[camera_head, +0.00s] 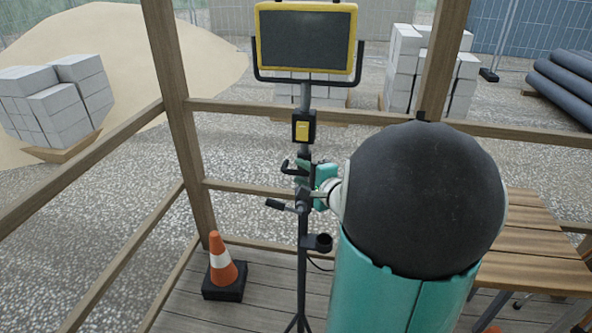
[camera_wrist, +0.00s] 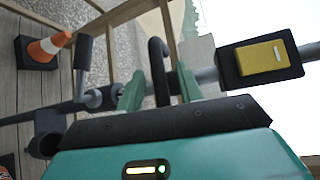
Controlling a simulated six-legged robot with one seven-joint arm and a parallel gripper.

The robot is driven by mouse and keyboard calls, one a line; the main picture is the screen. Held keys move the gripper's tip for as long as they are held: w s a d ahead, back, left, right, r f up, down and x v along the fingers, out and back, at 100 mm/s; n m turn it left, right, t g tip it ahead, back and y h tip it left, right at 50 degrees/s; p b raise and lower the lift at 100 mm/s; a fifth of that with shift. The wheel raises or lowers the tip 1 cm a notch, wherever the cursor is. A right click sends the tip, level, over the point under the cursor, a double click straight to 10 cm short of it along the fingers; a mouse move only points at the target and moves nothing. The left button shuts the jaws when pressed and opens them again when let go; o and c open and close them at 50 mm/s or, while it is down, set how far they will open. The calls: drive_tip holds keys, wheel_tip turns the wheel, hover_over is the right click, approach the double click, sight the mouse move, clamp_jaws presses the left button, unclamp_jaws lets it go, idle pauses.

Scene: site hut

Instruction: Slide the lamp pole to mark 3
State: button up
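The lamp stands upright on the deck. Its dark panel with a yellow frame (camera_head: 305,40) tops a thin pole (camera_head: 305,96). Below the panel are a box with a yellow switch (camera_head: 302,131), a black hooked handle (camera_head: 290,168) and a collar with a side lever (camera_head: 276,204). My gripper (camera_head: 318,184) is at the pole just above that collar. In the wrist view, my gripper's green fingers (camera_wrist: 160,88) stand apart on either side of the hooked handle (camera_wrist: 158,66), with small gaps visible. The pole (camera_wrist: 207,75) runs across that view. I see no numbered marks.
A cup-like holder (camera_head: 322,243) sticks out low on the pole. An orange cone (camera_head: 222,264) stands left of the lamp. Wooden railings (camera_head: 237,188) run close behind. A slatted wooden table (camera_head: 535,240) is at the right, beyond my arm.

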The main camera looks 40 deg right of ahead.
sight(293, 47)
drive_tip(key=shift+x, duration=1.1)
drive_tip(key=shift+c, duration=0.5)
drive_tip(key=shift+a, duration=0.1)
clamp_jaws()
drive_tip(key=shift+r, duration=0.1)
wheel_tip(293, 47, up, 31)
drive_tip(key=shift+f, duration=0.15)
drive_tip(key=shift+o, duration=0.5)
unclamp_jaws()
